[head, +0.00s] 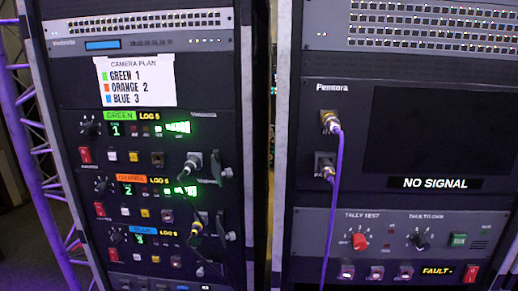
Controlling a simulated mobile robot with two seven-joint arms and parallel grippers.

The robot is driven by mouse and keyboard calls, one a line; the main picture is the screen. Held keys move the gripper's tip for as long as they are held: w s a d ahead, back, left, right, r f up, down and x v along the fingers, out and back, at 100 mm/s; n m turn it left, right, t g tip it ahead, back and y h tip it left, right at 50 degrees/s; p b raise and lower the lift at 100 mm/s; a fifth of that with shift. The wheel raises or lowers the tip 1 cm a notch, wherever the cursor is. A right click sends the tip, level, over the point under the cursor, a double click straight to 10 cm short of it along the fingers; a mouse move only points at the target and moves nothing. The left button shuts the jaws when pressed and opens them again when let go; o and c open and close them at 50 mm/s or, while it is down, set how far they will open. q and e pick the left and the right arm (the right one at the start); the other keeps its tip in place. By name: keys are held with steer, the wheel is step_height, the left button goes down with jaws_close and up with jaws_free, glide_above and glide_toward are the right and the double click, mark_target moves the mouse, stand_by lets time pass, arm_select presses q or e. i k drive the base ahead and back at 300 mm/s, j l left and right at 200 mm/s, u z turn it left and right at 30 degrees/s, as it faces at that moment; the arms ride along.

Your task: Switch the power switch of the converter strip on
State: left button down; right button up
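No label that I can read says converter strip, so I cannot tell which unit it is. Red rocker switches sit at the left of the green unit (85,155), the orange unit (99,209) and the blue unit (113,254) in the left rack. Another red switch (471,274) is at the lower right of the right rack, beside a yellow FAULT label (437,271). The switch positions are too small to tell. A further strip (150,283) at the bottom of the left rack is cut off by the picture edge. Neither gripper is in view.
A purple cable (333,190) hangs down the right rack from a connector. A dark cable with plugs (194,212) hangs across the left rack's units. A dark screen (440,130) reads NO SIGNAL. Purple truss (30,150) stands at the left.

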mark_target(469, 276)
steer(key=z, duration=1.45)
